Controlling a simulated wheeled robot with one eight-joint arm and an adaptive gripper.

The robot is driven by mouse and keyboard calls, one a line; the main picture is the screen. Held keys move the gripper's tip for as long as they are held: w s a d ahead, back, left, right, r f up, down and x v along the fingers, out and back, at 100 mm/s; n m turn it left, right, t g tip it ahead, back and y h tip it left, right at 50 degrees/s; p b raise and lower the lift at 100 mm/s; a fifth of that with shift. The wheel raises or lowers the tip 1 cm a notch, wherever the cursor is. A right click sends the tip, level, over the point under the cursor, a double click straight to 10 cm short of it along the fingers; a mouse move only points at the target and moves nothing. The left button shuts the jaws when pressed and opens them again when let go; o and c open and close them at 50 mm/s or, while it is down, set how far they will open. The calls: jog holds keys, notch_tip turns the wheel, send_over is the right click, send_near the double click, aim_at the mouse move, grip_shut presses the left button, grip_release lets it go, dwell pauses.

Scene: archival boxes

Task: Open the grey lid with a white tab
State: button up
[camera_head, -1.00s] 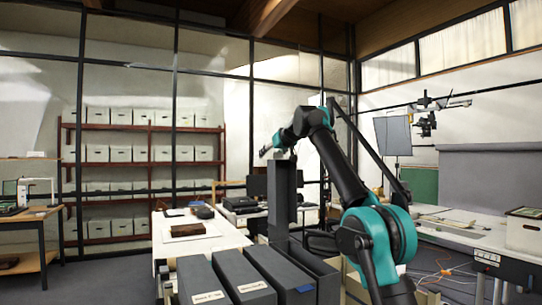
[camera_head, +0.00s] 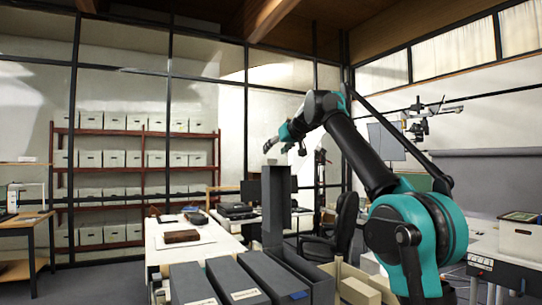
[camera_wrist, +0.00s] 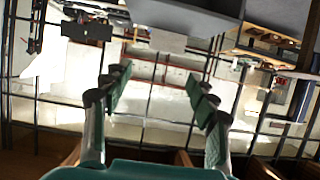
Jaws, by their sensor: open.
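The grey lid (camera_head: 275,208) stands upright, swung up from a long open grey box (camera_head: 310,272) among the row of boxes. Its white tab (camera_head: 271,162) shows at its top edge. My gripper (camera_head: 277,143) is above the lid's top and looks apart from it. In the wrist view, my gripper (camera_wrist: 158,88) has its two fingers spread with nothing between them. That view appears upside down; the lid (camera_wrist: 188,12) is at its top, with a pale piece, likely the tab (camera_wrist: 168,41), at its edge.
Closed grey boxes (camera_head: 234,280) lie left of the open one, one with a blue tab (camera_head: 298,295). A white table (camera_head: 188,252) with a brown box (camera_head: 182,237) is behind. A black chair (camera_head: 340,225) stands behind at right. The air around my gripper looks clear.

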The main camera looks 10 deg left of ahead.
jog(key=shift+v, duration=0.75)
jog(key=shift+c, duration=0.5)
jog(key=shift+s+d, duration=0.15)
jog(key=shift+s, duration=0.1)
jog(key=c, duration=0.5)
jog(key=shift+t+y, duration=0.7)
jog(key=shift+y, duration=0.2)
jog(key=s, duration=0.1)
jog(key=s+d, duration=0.1)
jog(key=s, duration=0.1)
jog(key=s+d, duration=0.1)
jog(key=shift+s+d+f, duration=0.15)
jog(key=shift+s+f, duration=0.05)
jog(key=shift+f, duration=0.15)
grip_shut()
jog(key=t, duration=0.2)
send_near(272, 160)
jog(key=shift+y, duration=0.4)
jog(key=x, duration=0.7)
jog(key=shift+d+f, duration=0.2)
jog(key=shift+f, duration=0.15)
